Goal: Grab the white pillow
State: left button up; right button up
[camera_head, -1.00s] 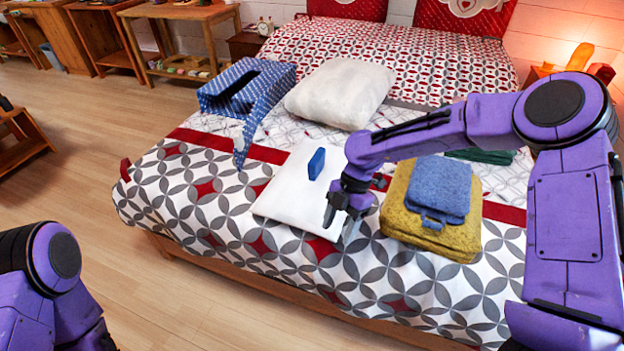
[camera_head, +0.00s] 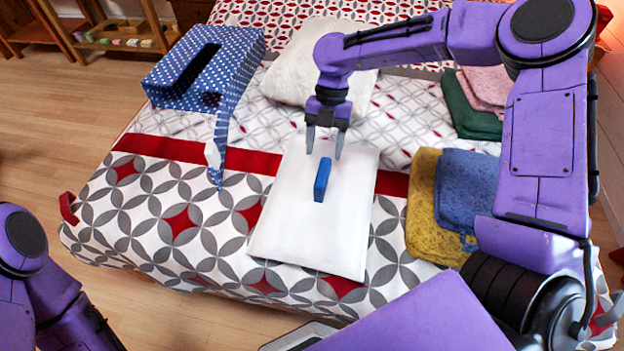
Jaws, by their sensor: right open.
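A plump white pillow (camera_head: 290,77) lies on the bed toward the back, partly hidden behind my right arm. My right gripper (camera_head: 325,150) points down over the far part of the flat white item, just beyond the blue block. Its fingers are apart and nothing is between them. It is on the near side of the plump pillow. My left arm shows only at the lower left corner, and its gripper is out of sight.
A blue polka-dot fabric box (camera_head: 190,75) sits left of the pillow. Folded yellow (camera_head: 425,225) and blue (camera_head: 465,190) towels lie at the right. Green (camera_head: 468,115) and pink (camera_head: 490,85) cloths lie behind them. Wooden floor is clear at left.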

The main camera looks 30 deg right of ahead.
aim_at(324, 172)
jog(key=s+f, duration=0.1)
jog(key=s+a+f, duration=0.1)
jog(key=s+f, duration=0.1)
jog(key=shift+a+f, duration=0.1)
jog(key=f, duration=0.2)
jog(key=a+f, duration=0.1)
jog(key=f, duration=0.1)
jog(key=shift+s+f, duration=0.1)
jog(key=shift+f, duration=0.2)
jog(key=shift+s+f, duration=0.3)
jog(key=shift+f, duration=0.05)
grip_shut()
